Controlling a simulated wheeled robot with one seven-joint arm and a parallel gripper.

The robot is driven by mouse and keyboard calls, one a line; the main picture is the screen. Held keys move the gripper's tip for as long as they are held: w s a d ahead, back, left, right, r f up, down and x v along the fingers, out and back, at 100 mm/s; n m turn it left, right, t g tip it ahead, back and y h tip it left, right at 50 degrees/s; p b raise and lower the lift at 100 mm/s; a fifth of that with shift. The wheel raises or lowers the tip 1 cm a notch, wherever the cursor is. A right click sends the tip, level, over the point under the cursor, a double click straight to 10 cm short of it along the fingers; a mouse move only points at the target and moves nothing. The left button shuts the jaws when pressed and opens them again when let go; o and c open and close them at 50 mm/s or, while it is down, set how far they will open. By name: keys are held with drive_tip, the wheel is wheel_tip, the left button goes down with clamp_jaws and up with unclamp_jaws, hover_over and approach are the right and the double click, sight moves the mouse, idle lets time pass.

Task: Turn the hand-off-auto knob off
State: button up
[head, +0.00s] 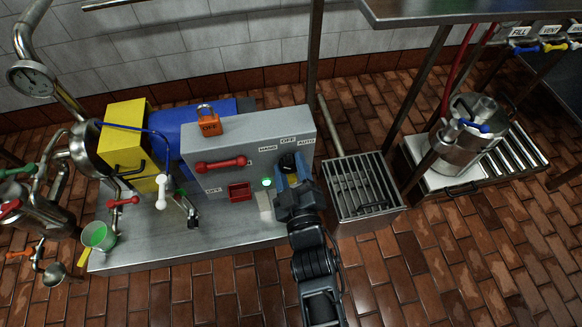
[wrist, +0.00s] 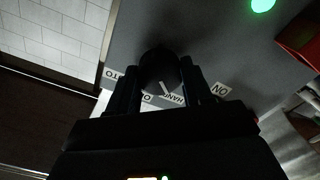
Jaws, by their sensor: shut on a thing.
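The hand-off-auto knob (head: 288,161) is black and sits on the grey control box, below the HAND, OFF and AUTO labels. In the wrist view the knob (wrist: 158,66) lies between the two dark fingers of my gripper (wrist: 160,78), which is shut on it. In the head view my gripper (head: 290,175) reaches the box from the front and covers part of the knob.
A lit green lamp (head: 267,182) and a red square part (head: 239,191) are left of the knob. A grated drain box (head: 362,187) stands to the right.

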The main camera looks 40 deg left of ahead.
drive_tip(key=m+p, duration=0.1)
drive_tip(key=m, duration=0.3)
drive_tip(key=shift+w+r+m+p, duration=0.1)
drive_tip(key=shift+r+m+p, duration=0.05)
drive_tip(key=shift+m+p, duration=0.85)
drive_tip(key=shift+m, duration=1.8)
drive_tip(key=o, duration=1)
drive_tip(key=shift+o, duration=0.2)
drive_tip(key=p+v, duration=0.2)
drive_tip(key=v, duration=0.6)
